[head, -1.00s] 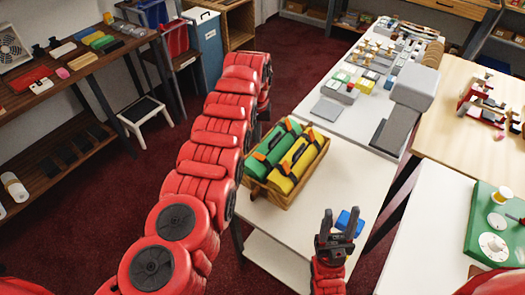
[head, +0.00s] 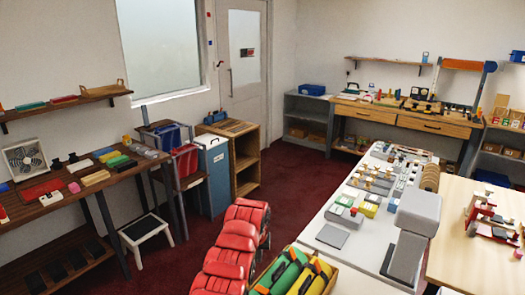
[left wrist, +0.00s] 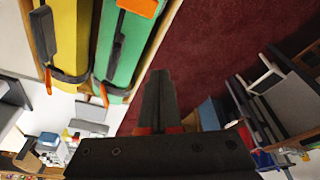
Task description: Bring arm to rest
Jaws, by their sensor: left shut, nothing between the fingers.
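My left arm (head: 237,245) rises in red segments at the bottom middle of the head view, its far end beside the wooden crate. Its gripper cannot be made out in that view. In the left wrist view my left gripper (left wrist: 157,92) is shut and empty, its fingers together over the dark red floor. A green case (left wrist: 128,38) and a yellow case (left wrist: 72,35) lie close by at the upper left, apart from the fingers. My right gripper shows in neither current view.
The crate with the green case (head: 280,277) and yellow case (head: 308,282) is cut off at the bottom edge. A white counter (head: 325,222) with swatches and a grey device (head: 410,235) stands right of it. A step stool (head: 146,232) stands left. Red floor lies between.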

